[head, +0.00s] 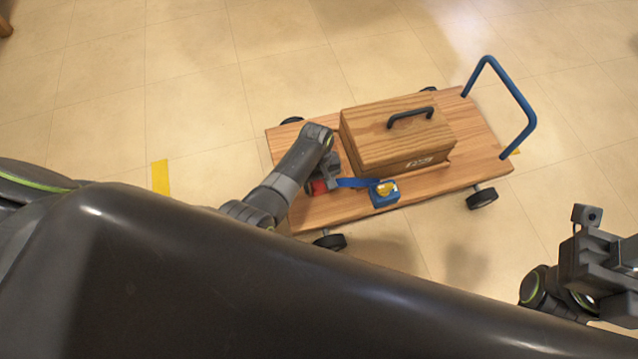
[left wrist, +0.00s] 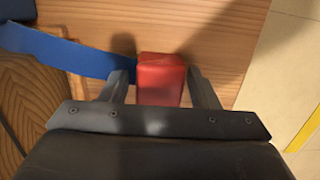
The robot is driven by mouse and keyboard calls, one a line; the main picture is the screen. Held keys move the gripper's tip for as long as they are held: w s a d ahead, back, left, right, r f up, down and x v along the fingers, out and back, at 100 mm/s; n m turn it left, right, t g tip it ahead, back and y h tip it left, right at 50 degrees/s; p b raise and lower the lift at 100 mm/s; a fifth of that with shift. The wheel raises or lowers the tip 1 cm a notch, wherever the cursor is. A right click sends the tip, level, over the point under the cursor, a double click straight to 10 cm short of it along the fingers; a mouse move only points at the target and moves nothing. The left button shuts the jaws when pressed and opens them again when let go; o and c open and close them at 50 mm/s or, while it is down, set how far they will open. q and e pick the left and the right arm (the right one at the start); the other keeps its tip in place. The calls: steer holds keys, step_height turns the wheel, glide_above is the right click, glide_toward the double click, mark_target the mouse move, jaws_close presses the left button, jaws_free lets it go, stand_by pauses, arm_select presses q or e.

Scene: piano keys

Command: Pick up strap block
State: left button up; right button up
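The red strap block (left wrist: 160,78) stands on the wooden cart deck, between the fingers of my left gripper (left wrist: 160,82) in the left wrist view. The fingers are open around it, with a small gap on the left side. A blue strap (left wrist: 65,52) runs from the left towards the block. In the head view the red block (head: 318,187) shows partly beside my left gripper (head: 325,178).
A wooden box (head: 395,135) with a black handle stands on the cart (head: 467,125), right of my left gripper. The cart has a blue push handle (head: 510,90) and black wheels. Yellow tape (head: 160,177) lies on the tiled floor, which is otherwise mostly clear.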

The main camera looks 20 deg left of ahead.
arm_select(q)
steer(key=c, duration=0.8)
steer(key=shift+o, duration=0.2)
